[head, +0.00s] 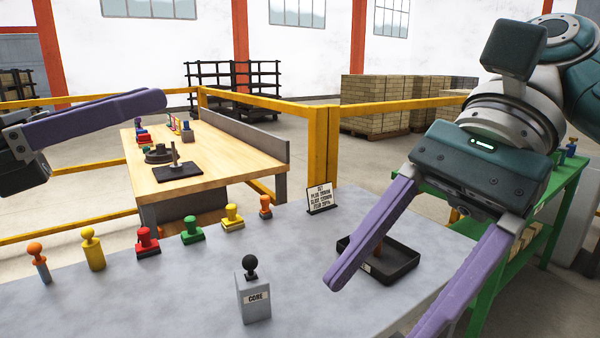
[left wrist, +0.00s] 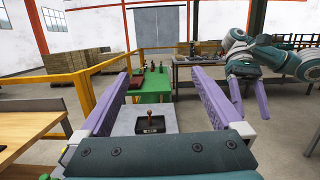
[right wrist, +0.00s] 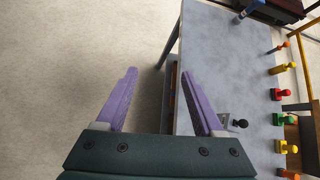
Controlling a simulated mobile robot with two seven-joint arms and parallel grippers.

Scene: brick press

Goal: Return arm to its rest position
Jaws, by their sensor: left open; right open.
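My left gripper (head: 158,99) reaches in from the left in the head view, raised and seen nearly edge-on. In the left wrist view it is open (left wrist: 160,73), with nothing between its purple fingers. My right gripper (head: 378,312) hangs in the right foreground of the head view, its fingers spread and pointing down-left. In the right wrist view it is open (right wrist: 159,72) and empty, over the floor and the edge of the grey table (right wrist: 215,70). In the head view, one right finger partly hides the black tray (head: 405,262) and its reddish-brown handled piece (head: 378,247).
A grey CORE block (head: 254,303) with a black knob stands on the grey table. Several coloured knobbed pieces, including a red one (head: 147,240), line its far side near a sign (head: 321,198). A wooden table (head: 225,160), yellow rails (head: 260,103) and a green table (head: 555,190) stand beyond.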

